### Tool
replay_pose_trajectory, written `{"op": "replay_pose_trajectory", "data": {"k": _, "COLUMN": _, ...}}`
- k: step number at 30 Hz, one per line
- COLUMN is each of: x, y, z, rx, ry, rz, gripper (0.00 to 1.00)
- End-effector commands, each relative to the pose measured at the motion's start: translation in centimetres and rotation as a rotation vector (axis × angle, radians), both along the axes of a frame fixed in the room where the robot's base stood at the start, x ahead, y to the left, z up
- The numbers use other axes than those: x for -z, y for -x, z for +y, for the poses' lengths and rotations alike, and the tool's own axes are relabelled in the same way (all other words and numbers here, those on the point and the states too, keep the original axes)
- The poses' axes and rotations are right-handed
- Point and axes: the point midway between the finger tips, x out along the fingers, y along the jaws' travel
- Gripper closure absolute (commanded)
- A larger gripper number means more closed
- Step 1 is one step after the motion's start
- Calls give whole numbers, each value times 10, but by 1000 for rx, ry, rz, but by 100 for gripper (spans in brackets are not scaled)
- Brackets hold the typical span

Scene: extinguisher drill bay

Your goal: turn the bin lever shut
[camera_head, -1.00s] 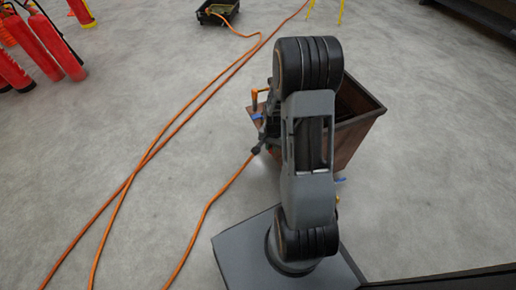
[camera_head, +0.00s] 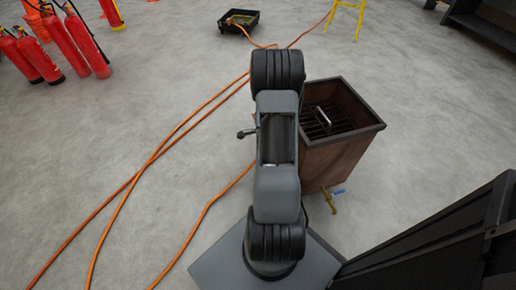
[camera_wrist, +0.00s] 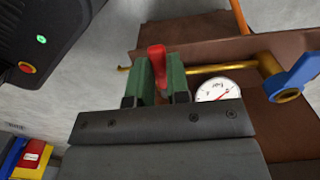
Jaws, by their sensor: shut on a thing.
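In the wrist view, my gripper (camera_wrist: 160,68) has its two green-padded fingers shut on a red lever (camera_wrist: 156,53), whose rounded end stands up between them. The lever's lower part is hidden by the fingers. A brass pipe (camera_wrist: 230,68) runs behind it along the brown bin (camera_wrist: 200,32). A blue lever (camera_wrist: 292,76) sits on the pipe's right end, apart from the fingers. In the head view, the bin (camera_head: 335,160) stands right of my arm, which hides my gripper and the red lever.
A round white gauge (camera_wrist: 216,90) sits beside the right finger. A brass tap (camera_head: 329,200) sticks out low on the bin. Orange hoses (camera_head: 150,158) cross the floor at left. Red extinguishers (camera_head: 85,45) stand at far left. A dark cabinet (camera_head: 440,245) fills the lower right.

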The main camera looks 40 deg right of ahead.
Motion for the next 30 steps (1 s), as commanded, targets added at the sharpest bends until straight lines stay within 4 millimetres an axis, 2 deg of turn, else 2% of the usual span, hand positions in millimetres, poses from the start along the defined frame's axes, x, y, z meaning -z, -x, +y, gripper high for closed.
{"op": "replay_pose_trajectory", "data": {"k": 6, "x": 0, "y": 5, "z": -7, "rx": 40, "ry": 2, "rz": 1, "gripper": 100}}
{"op": "replay_pose_trajectory", "data": {"k": 16, "x": 0, "y": 4, "z": -8, "rx": 41, "ry": 4, "rz": -1, "gripper": 100}}
{"op": "replay_pose_trajectory", "data": {"k": 17, "x": 0, "y": 3, "z": -8, "rx": 41, "ry": 4, "rz": -1, "gripper": 83}}
{"op": "replay_pose_trajectory", "data": {"k": 24, "x": 0, "y": 1, "z": -5, "rx": 31, "ry": 3, "rz": -2, "gripper": 60}}
{"op": "replay_pose_trajectory", "data": {"k": 30, "x": 0, "y": 1, "z": -4, "rx": 29, "ry": 3, "rz": -1, "gripper": 57}}
